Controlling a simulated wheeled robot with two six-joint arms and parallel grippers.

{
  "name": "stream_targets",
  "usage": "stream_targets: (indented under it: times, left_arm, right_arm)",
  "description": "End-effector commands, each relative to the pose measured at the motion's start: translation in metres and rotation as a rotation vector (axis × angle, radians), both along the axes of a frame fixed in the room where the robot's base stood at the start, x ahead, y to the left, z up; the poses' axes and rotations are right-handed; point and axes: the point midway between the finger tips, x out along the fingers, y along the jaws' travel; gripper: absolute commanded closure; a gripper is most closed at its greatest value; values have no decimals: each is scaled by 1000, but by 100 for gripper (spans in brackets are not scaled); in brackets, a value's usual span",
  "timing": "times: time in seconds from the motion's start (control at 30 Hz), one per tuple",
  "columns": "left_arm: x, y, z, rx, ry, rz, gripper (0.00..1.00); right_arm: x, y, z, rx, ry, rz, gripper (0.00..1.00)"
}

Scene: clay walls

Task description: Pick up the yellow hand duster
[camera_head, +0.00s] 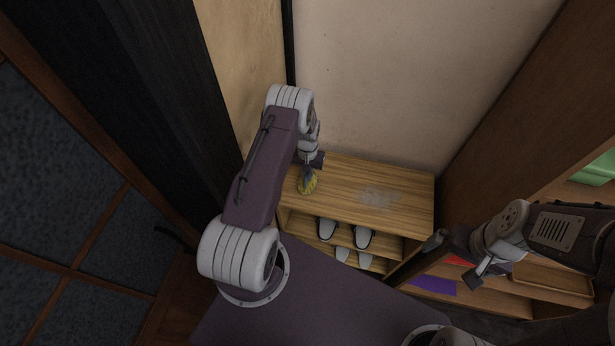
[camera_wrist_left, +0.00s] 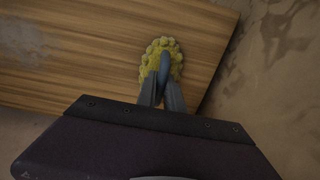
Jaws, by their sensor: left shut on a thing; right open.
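The yellow hand duster (camera_head: 307,186) is at the left end of the wooden shoe cabinet's top (camera_head: 345,187), near the wall. It has a bumpy yellow head and a blue-grey handle. My left gripper (camera_head: 309,172) reaches down over it and is shut on its handle. In the left wrist view the duster (camera_wrist_left: 150,60) shows beyond the fingers, which are closed together on the handle (camera_wrist_left: 165,78). I cannot tell whether the duster touches the top. My right gripper (camera_head: 458,258) is open and empty at the right, in front of the shelves.
Pairs of shoes (camera_head: 327,229) stand on the cabinet's lower shelves. A grey dusty patch (camera_head: 379,197) marks the cabinet top. At the right is a brown shelf unit with a purple item (camera_head: 433,285) and a green box (camera_head: 599,168). Walls close in behind and left.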

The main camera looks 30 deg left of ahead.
Motion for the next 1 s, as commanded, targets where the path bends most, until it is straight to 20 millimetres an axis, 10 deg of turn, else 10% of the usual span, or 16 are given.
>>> stream_targets:
  times: [0.3,0.7,1.0]
  left_arm:
    - [1,0,42,1,-5,0,100]
    - [-15,-91,93,0,-3,-4,100]
    - [-20,-115,110,0,-1,-1,100]
  right_arm:
    - [0,0,-10,0,0,0,0]
    - [0,0,-23,0,0,0,0]
    - [0,0,-25,0,0,0,0]
